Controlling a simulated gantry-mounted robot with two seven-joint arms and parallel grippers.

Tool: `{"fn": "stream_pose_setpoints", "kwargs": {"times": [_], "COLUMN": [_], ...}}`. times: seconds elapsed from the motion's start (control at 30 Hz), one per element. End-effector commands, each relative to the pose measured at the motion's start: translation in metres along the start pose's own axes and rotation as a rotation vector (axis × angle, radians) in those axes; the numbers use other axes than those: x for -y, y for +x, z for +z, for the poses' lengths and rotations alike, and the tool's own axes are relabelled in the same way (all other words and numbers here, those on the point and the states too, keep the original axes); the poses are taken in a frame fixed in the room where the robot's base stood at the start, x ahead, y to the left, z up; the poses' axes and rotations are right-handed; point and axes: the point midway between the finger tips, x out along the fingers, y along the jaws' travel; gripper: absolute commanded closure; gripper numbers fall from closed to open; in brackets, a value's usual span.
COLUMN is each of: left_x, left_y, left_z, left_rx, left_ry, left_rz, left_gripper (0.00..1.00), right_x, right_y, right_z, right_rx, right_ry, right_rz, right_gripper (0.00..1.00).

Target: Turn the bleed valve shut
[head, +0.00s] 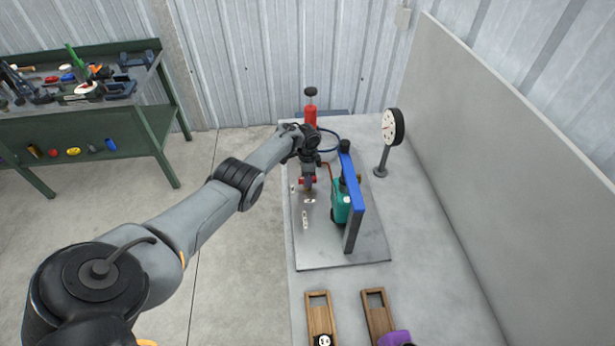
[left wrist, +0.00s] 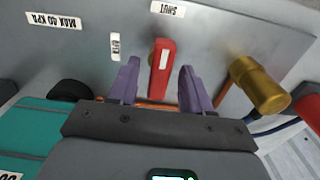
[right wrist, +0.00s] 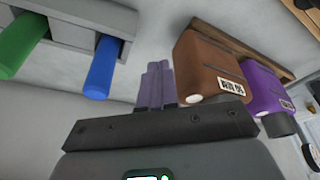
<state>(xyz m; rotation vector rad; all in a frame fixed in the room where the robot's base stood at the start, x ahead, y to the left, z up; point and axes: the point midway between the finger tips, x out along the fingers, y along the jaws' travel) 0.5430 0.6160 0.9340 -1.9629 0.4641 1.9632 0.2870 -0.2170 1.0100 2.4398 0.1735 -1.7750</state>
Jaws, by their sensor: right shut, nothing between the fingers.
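The bleed valve's red lever (left wrist: 161,70), with a white stripe, stands out from a grey panel in the left wrist view. My left gripper (left wrist: 160,88) is open, one purple finger on each side of the lever, with a visible gap on both sides. A "SHUT" label (left wrist: 168,9) is above the lever, and a small label (left wrist: 115,47), hard to read, is to its left. In the head view my left gripper (head: 309,186) is over the grey plate and hides most of the valve. My right gripper (right wrist: 158,84) is shut and empty, seen only in the right wrist view.
A brass cylinder (left wrist: 259,84) is close to the right of the left fingers. A teal box (left wrist: 40,128) is at lower left. A blue-topped upright (head: 353,185) and a dial gauge (head: 392,127) stand right of the arm. Brown (right wrist: 209,68) and purple (right wrist: 265,86) blocks are near the right gripper.

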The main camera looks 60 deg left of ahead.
Motion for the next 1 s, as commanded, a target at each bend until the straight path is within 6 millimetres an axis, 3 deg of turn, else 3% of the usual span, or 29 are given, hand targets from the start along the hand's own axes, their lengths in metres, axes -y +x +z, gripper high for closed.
{"fn": "stream_pose_setpoints", "kwargs": {"times": [0.33,0.8,1.0], "left_x": [0.0,0.001,0.0], "left_y": [-0.012,-0.087,-0.104], "left_z": [0.0,0.0,0.0], "left_rx": [0.0,-0.001,-0.001], "left_ry": [-0.001,-0.001,0.0], "left_rz": [-0.001,-0.001,0.0], "left_gripper": [0.51,0.51,0.51], "right_x": [-0.001,-0.004,-0.003], "right_y": [-0.007,-0.04,-0.045], "right_z": [-0.002,-0.012,-0.014], "right_rx": [0.001,0.002,0.001], "right_ry": [-0.002,-0.009,-0.008], "right_rz": [0.001,0.007,0.006], "right_gripper": [1.0,1.0,1.0]}}
